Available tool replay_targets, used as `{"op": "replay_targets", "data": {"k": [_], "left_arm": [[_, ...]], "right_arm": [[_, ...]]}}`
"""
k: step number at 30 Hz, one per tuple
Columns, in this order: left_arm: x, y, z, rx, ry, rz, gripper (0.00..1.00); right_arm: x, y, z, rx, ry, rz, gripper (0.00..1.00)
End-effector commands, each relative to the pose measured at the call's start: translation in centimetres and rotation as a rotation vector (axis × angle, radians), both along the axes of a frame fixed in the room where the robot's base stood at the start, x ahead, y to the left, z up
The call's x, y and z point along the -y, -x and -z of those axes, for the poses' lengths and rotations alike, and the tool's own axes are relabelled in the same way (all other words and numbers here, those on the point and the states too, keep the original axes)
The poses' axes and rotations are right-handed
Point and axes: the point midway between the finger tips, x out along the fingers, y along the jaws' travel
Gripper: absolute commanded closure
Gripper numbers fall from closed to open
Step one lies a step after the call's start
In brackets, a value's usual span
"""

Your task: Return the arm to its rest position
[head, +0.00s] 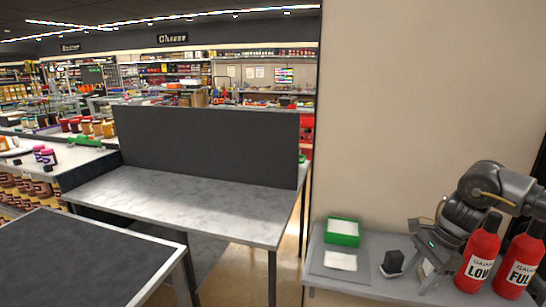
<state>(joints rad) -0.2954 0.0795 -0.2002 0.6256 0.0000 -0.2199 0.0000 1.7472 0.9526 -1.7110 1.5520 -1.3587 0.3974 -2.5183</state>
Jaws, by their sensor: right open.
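My right arm (498,184) comes in from the right edge and bends down over the grey shelf at the lower right. My right gripper (430,274) points down, low over the shelf. It is open, and nothing shows between its fingers. A small black object (392,262) stands on the shelf just left of the gripper, apart from it. I cannot tell exactly what it is. My left gripper is out of view.
Two red bottles, one labelled LOW (479,262) and one labelled FUL (520,268), stand close right of my gripper. A green box (343,231) and a white pad (340,261) are left on the shelf (375,287). A bare grey table (185,202) stands left.

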Motion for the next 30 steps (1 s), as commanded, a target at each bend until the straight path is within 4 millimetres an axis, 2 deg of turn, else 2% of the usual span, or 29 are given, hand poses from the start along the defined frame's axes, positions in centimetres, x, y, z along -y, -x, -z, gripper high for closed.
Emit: {"op": "replay_targets", "data": {"k": [5, 8, 11, 15, 18, 21, 24, 26, 28, 30], "left_arm": [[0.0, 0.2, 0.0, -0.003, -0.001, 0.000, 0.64], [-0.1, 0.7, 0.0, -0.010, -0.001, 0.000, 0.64], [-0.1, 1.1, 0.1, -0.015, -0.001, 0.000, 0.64], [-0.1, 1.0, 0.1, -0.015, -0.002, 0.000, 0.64], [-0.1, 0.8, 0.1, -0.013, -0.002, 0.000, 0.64], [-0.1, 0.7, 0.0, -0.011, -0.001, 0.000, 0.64], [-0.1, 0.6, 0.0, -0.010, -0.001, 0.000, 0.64], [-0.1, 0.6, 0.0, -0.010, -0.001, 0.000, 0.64], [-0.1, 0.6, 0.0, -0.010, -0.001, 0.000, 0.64], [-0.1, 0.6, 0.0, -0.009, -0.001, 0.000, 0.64]], "right_arm": [[-4.3, -0.6, 3.7, 0.008, -0.009, 0.046, 0.48], [-7.8, -0.9, 6.1, 0.016, -0.035, 0.093, 0.48], [-12.6, -0.7, 8.9, 0.020, -0.091, 0.168, 0.48], [-21.6, 0.8, 12.4, -0.012, -0.256, 0.373, 0.48], [-27.5, 2.4, 13.4, -0.082, -0.416, 0.587, 0.48], [-31.9, 4.0, 13.4, -0.199, -0.581, 0.845, 0.48], [-34.5, 5.3, 12.9, -0.359, -0.742, 1.143, 0.48], [-35.1, 5.9, 12.6, -0.471, -0.834, 1.342, 0.48], [-34.8, 6.6, 12.5, -0.616, -0.927, 1.590, 0.48], [-33.5, 7.5, 12.9, -0.769, -1.008, 1.857, 0.48]]}}
